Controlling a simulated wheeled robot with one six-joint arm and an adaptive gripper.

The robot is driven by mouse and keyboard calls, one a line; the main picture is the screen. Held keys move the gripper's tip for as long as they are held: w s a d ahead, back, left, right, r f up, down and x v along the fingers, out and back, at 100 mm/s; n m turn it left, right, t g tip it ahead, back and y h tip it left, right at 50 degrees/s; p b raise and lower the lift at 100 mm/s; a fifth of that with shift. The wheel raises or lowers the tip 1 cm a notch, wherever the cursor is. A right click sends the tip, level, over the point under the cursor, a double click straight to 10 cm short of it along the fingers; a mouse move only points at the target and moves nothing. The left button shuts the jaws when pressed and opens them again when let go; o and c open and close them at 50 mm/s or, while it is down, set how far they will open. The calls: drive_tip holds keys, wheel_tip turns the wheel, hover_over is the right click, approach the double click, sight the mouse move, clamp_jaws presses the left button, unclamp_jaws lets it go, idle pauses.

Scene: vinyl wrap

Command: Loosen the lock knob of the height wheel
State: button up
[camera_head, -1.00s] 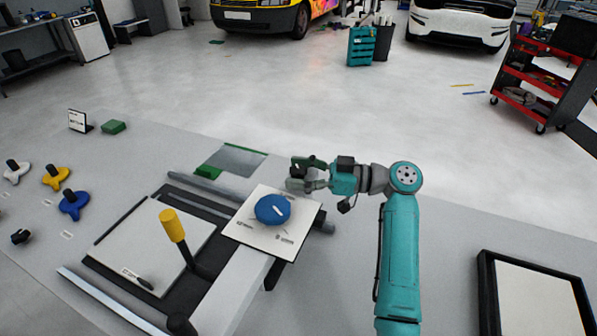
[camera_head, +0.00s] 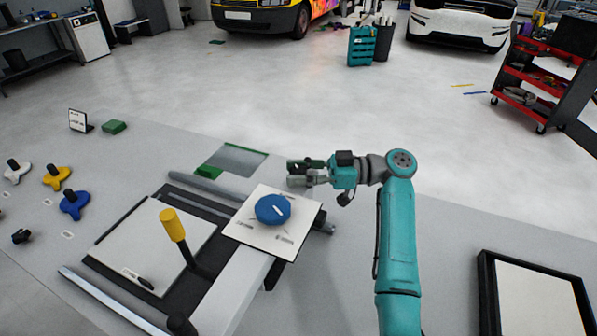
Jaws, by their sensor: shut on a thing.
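The blue round height wheel (camera_head: 272,209) with a white mark sits on a tilted white dial plate (camera_head: 258,238) at the top of a pale column. My gripper (camera_head: 297,173) comes in from the right, just behind the plate's far right edge. Its dark green upper finger and grey lower finger are level, pointing left. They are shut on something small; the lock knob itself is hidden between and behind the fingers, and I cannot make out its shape. The gripper looks apart from the blue wheel.
A yellow-handled lever (camera_head: 173,225) rises from the machine to the left. Blue (camera_head: 74,203), yellow (camera_head: 55,177) and white (camera_head: 17,172) star knobs lie at the far left. A green block (camera_head: 113,127) lies beyond. A black-framed panel (camera_head: 530,300) is at right; the bench between is clear.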

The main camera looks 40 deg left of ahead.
sight(299, 169)
drive_tip(key=shift+n+g+h, duration=1.1)
drive_tip(key=shift+g+h, duration=0.1)
drive_tip(key=o, duration=1.2)
drive_tip(key=shift+c, duration=0.2)
wheel_tip(299, 169, up, 10)
